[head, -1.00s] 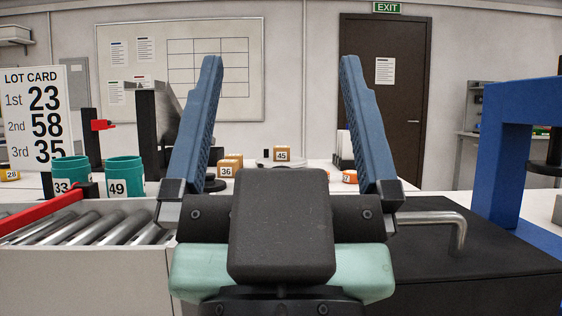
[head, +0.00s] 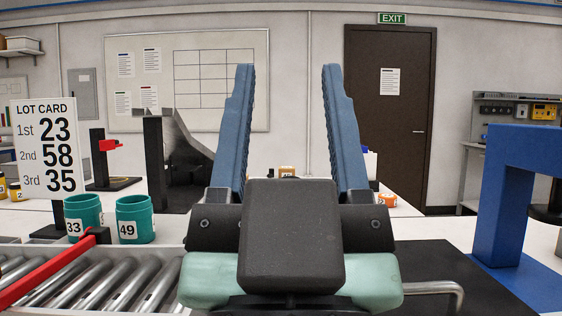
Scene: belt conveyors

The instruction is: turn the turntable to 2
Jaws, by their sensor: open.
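My gripper (head: 287,70) is in the middle foreground of the head view, its two blue fingers upright and apart with nothing between them. I cannot make out the turntable or any numbers on it. The middle of the worktop beyond is hidden behind my gripper. Only the top of a small orange-brown block (head: 287,170) shows between the fingers.
Two teal cups marked 33 (head: 84,214) and 49 (head: 135,219) stand at left behind a roller conveyor (head: 95,283) with a red bar (head: 45,272). A lot card (head: 47,150) stands behind. A blue frame (head: 505,195) stands at right beside a dark mat (head: 440,268).

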